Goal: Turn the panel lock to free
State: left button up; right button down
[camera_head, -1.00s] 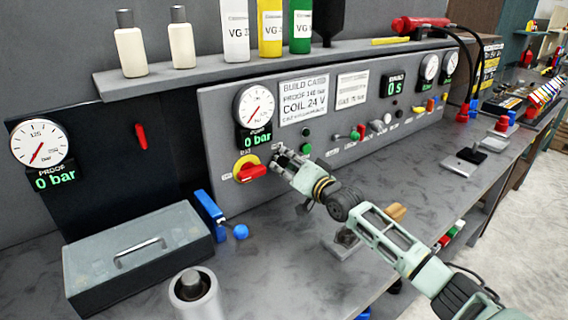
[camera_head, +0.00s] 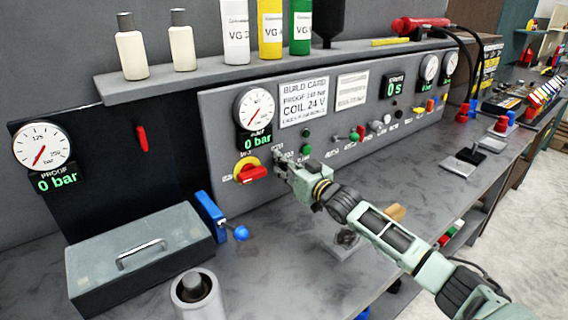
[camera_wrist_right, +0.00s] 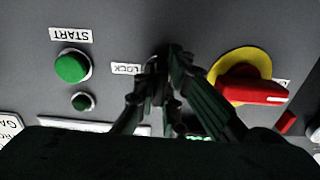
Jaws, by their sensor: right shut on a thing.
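The grey panel (camera_head: 225,120) stands at the back of the bench. The panel lock is at my right gripper's fingertips, and its knob is hidden behind the fingers, so I cannot see which way it points. Its LOCK label (camera_wrist_right: 127,69) shows upside down beside the fingers in the right wrist view. My right gripper (camera_head: 283,164) is against the panel, right of the red-and-yellow rotary switch (camera_head: 251,171). In the right wrist view my right gripper (camera_wrist_right: 164,62) has its fingers drawn together, shut on the lock. My left gripper is out of view.
Close beside the fingers are the green START button (camera_wrist_right: 72,66), a smaller dark green button (camera_wrist_right: 83,102) and the red switch handle (camera_wrist_right: 250,94). A grey case (camera_head: 138,262) and a blue-handled item (camera_head: 210,216) stand left on the bench. A shelf (camera_head: 210,78) overhangs the panel.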

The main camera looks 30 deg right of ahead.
jog(key=shift+f, duration=0.15)
dwell(0.4)
jog(key=c, duration=1.8)
grip_release()
jog(key=shift+s, duration=0.1)
jog(key=s, duration=0.8)
jog(key=s+d, duration=0.1)
jog(key=s, duration=0.2)
jog(key=shift+s, duration=0.4)
